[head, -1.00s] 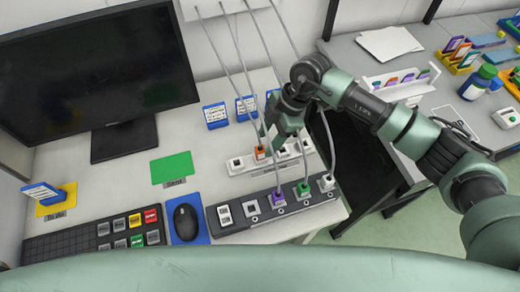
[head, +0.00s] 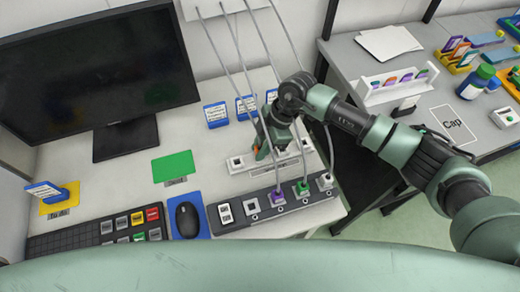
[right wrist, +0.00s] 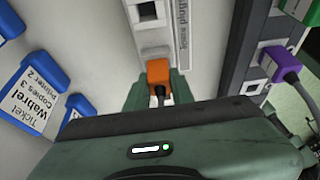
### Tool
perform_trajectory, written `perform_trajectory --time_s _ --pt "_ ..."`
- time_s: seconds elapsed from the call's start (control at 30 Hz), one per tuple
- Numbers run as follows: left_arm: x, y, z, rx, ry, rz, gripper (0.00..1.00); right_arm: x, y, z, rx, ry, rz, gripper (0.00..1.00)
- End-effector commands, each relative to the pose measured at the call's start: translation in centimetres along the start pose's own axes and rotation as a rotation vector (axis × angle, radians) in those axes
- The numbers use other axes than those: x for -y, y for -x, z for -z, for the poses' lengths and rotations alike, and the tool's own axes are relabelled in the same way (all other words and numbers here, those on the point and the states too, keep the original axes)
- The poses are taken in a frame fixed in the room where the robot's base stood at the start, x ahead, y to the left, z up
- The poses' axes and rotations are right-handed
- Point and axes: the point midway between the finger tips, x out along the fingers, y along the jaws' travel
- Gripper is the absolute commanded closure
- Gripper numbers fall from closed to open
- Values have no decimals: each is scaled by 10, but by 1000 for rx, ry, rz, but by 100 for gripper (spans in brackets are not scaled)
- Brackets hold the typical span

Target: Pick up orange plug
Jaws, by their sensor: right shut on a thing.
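The orange plug (right wrist: 158,72) sits between the two green fingers of my right gripper (right wrist: 159,88), which is shut on it. A dark cable runs from the plug back toward the gripper's body. In the head view my right gripper (head: 266,150) points down over the white socket strip (head: 238,162), and the plug is mostly hidden by it. In the right wrist view the plug is at the near end of the white strip (right wrist: 150,38); I cannot tell whether it is still seated. My left gripper is not in view.
In front is a dark power strip (head: 232,229) with a purple plug (head: 278,195), a green plug (head: 302,187) and a white plug (head: 325,180). Cables hang from the wall. Blue label stands (head: 215,114) are left of the gripper. A mouse (head: 187,219) lies nearby.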

Motion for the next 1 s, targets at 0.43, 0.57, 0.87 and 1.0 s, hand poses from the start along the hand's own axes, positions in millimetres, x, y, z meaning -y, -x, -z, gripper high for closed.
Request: perform_trajectory --time_s 0.43,0.57,0.87,1.0 --pt "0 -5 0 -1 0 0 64 -1 35 14 0 4 -5 100" --pt "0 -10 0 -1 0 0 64 -2 66 27 0 6 -6 100" --pt "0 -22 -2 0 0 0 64 -1 143 60 1 5 -5 100" --pt "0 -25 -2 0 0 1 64 -1 167 69 0 3 -3 100"
